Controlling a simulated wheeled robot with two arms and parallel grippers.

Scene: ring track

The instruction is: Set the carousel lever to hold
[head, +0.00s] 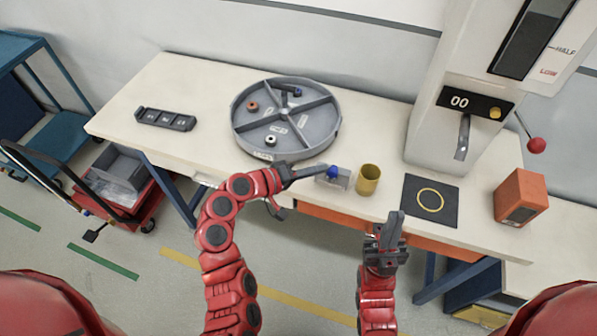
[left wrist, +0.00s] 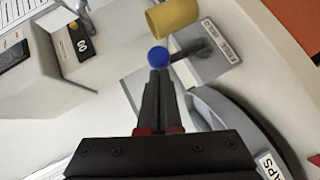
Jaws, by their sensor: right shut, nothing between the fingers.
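The lever has a blue knob (head: 333,171) and stands on a small grey base (head: 341,183) at the table's front edge, right of the round grey carousel (head: 322,143). In the left wrist view, the blue knob (left wrist: 157,57) is at the tips of my left gripper's fingers (left wrist: 158,78), and a dark lever arm (left wrist: 190,51) runs to a labelled base. My right gripper (head: 396,218) is shut and empty, before the table edge.
A yellow cup (head: 368,180) stands close to the right of the lever. A black mat (head: 412,203) with a yellow ring, an orange box (head: 521,197) and a white machine (head: 425,135) are further right. A dark labelled strip (head: 165,119) lies left of the carousel.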

